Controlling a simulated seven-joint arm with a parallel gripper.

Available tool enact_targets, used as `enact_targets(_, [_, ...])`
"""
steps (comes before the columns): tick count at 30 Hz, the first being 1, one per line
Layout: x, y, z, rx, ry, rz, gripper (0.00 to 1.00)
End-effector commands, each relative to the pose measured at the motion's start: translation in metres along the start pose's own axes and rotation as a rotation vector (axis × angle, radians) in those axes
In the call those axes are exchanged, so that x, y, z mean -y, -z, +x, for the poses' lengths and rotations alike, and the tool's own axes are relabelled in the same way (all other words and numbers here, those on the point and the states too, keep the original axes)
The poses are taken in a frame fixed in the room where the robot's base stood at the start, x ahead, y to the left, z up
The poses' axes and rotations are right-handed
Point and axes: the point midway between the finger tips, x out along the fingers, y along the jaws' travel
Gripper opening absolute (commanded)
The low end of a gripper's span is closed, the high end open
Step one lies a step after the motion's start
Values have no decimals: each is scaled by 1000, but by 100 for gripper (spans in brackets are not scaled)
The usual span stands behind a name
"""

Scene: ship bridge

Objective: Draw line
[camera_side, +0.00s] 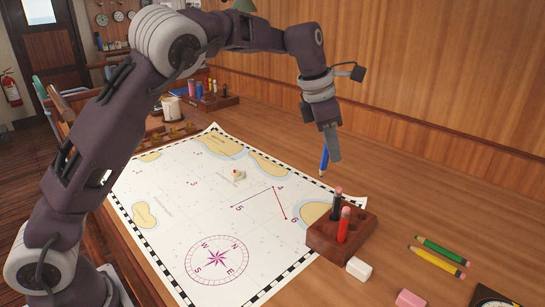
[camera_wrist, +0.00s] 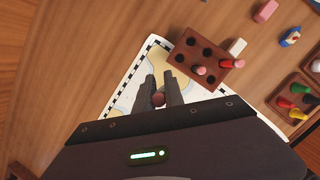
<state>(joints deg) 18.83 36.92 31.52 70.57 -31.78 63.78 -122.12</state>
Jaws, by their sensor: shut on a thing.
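My gripper (camera_side: 331,150) is shut on a blue pen (camera_side: 323,160), held over the right side of the table, behind the pen block and above the chart's right edge. In the wrist view my gripper (camera_wrist: 159,84) has the pen's rounded reddish-brown end between its fingers. The white chart (camera_side: 165,215) lies flat and bears numbered points and a compass rose. A bluish line joins points 5 and 4, and a red line joins 4 and 6. The pen tip appears clear of the chart; its exact height is hard to tell.
A wooden pen block (camera_side: 322,246) stands on the chart's right corner, holding a black pen (camera_side: 337,205) and a red pen (camera_side: 344,226). A white eraser (camera_side: 359,268), pink eraser (camera_side: 409,299), green pencil (camera_side: 442,250) and yellow pencil (camera_side: 437,262) lie nearby.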

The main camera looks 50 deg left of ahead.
Motion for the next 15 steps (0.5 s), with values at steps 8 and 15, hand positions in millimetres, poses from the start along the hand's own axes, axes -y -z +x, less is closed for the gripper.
enact_targets(8, [63,-78,3,74,86,31,0])
enact_targets(15, [71,-80,16,80,97,34,0])
